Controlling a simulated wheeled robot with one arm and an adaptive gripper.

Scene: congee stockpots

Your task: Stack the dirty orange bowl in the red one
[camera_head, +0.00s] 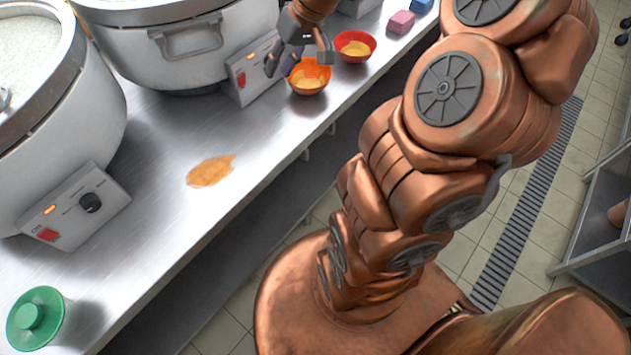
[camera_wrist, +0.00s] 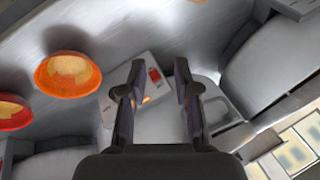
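The orange bowl (camera_head: 309,88) stands upright on the steel counter, with yellowish residue inside. The red bowl (camera_head: 368,50) stands just beyond it to the right, also upright with yellowish residue. The bowls are separate. My gripper (camera_head: 298,58) is above the counter beside the orange bowl, on the cooker side, with its fingers apart and nothing between them. In the wrist view my gripper (camera_wrist: 160,66) is open. The orange bowl (camera_wrist: 93,82) is left of its fingers, and the red bowl (camera_wrist: 14,122) is farther left, partly cut off by the frame edge.
Large cookers (camera_head: 185,70) line the counter's back, with a control box (camera_head: 256,72) close to my gripper. An orange-brown spill (camera_head: 210,171) lies on the counter. Pink (camera_head: 400,22) and blue (camera_head: 421,5) blocks lie beyond the red bowl.

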